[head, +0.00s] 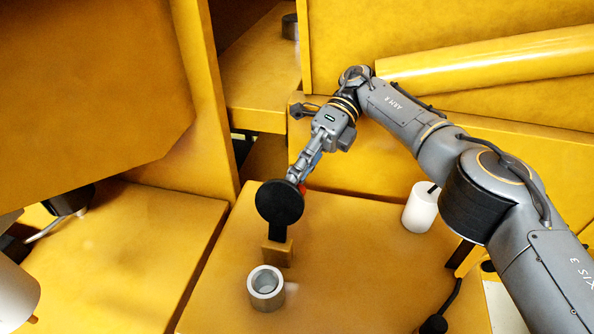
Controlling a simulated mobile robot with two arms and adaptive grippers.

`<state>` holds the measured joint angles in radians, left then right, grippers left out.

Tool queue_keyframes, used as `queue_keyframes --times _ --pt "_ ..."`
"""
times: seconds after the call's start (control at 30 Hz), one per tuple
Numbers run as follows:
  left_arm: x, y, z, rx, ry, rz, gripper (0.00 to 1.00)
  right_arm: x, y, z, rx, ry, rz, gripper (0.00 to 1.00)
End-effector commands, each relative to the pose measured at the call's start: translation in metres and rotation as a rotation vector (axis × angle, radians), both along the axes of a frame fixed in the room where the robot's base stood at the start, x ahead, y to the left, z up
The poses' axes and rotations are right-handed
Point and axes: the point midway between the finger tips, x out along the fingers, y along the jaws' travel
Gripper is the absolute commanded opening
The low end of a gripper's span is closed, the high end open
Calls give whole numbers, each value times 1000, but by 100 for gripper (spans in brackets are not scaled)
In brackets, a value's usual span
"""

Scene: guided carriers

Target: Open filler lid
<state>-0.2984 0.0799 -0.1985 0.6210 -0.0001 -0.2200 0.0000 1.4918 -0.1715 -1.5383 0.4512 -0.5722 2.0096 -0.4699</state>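The filler lid (280,204) is a round black disc, swung up and back on a dark hinge arm. Its hinge joins a small yellow block (277,253) on the yellow deck. The grey metal filler neck (266,289) stands in front of the block, uncovered, with its round opening showing. My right gripper (300,178) points down at the upper right edge of the lid. Its fingertips are partly hidden by the lid, so I cannot tell whether they are open or touching it. My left gripper is not in view.
A white cylinder (420,207) stands on the yellow deck (345,275) to the right. Tall yellow panels rise behind and at left, with a sloping yellow beam (480,62) at upper right. A separate yellow surface (130,255) lies at lower left. The deck's front middle is clear.

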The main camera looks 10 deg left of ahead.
Motion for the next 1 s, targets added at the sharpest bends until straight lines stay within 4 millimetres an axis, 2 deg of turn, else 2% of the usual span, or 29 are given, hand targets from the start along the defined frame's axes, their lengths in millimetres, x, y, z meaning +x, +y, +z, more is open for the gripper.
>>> queue_keyframes --times 0.03,0.33,0.37,0.43,0.47,0.83,1.0 --pt "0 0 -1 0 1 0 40 -5 1 -7 -9 5 19 0" --pt "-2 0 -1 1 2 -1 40 -5 1 -7 -10 4 21 0" --pt "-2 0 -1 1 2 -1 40 -5 1 -7 -10 4 21 19" --pt "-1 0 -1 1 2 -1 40 -5 1 -6 -9 4 18 34" --pt "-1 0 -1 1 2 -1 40 -4 1 -6 -9 4 17 36" --pt "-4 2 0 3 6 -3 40 -2 0 1 -4 2 6 36" --pt "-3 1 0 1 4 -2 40 -2 0 26 -3 -2 7 36"
